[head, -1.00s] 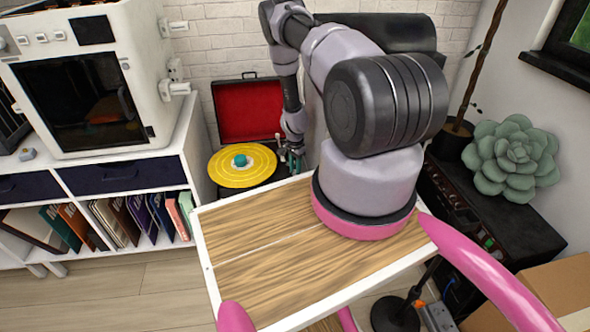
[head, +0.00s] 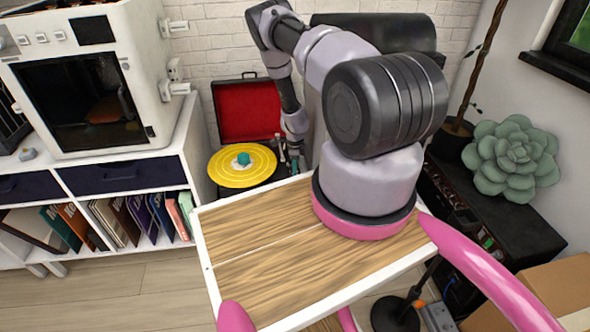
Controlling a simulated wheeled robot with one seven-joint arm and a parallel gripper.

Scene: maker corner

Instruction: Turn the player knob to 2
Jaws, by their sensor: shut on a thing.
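The record player is an open case with a red-lined lid (head: 247,108) and a yellow disc (head: 229,176) with a teal centre piece (head: 243,159). It sits against the brick wall, left of my arm. My gripper (head: 292,162) is at the right side of the player, beside the disc, small and partly hidden by my own arm. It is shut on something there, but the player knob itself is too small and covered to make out. The knob's setting cannot be read.
A white shelf (head: 185,125) with books and a white machine (head: 85,75) on top stands at the left. A dark cabinet with a large succulent (head: 511,157) is at the right. A cardboard box (head: 560,290) lies at the lower right.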

